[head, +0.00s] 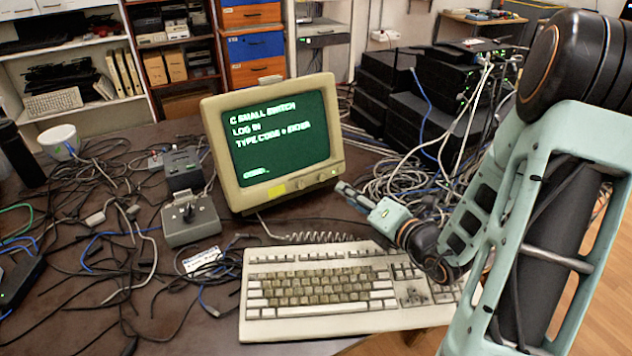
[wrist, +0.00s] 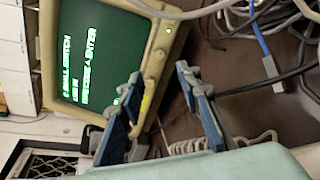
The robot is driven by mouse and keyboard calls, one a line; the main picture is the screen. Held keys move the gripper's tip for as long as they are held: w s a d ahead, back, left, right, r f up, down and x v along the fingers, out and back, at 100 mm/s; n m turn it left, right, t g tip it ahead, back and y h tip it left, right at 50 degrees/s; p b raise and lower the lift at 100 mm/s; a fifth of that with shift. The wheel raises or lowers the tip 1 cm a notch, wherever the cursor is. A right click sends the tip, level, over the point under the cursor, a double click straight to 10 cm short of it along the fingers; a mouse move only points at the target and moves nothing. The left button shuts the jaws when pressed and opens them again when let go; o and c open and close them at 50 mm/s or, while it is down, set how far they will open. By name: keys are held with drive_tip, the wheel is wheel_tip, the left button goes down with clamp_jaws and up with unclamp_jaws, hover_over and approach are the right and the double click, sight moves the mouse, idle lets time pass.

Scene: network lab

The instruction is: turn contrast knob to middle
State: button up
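The beige monitor (head: 228,160) stands on the desk with a lit green screen. Small round controls (head: 323,177) show at the right end of its lower bezel; I cannot read which is the contrast knob or its setting. In the wrist view the monitor (wrist: 172,40) appears turned on its side, with a round knob (wrist: 159,54) on the bezel just beyond the fingertips. My gripper (wrist: 159,74) is open, its two blue-grey fingers apart with nothing held. In the head view my gripper (head: 347,191) is just right of the monitor's lower right corner.
A beige keyboard (head: 320,288) lies in front of the monitor. A grey joystick box (head: 190,220) and tangled cables (head: 110,255) are at left. Stacked black network boxes (head: 400,110) and more cables crowd the right side. A white mug (head: 60,140) stands at far left.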

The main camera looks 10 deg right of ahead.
sight(324, 178)
drive_tip(key=b+x, duration=0.1)
drive_tip(key=x, duration=0.9)
drive_tip(key=shift+w+a+b, duration=0.1)
drive_tip(key=shift+w+b, duration=0.15)
drive_tip(key=shift+b, duration=0.05)
clamp_jaws()
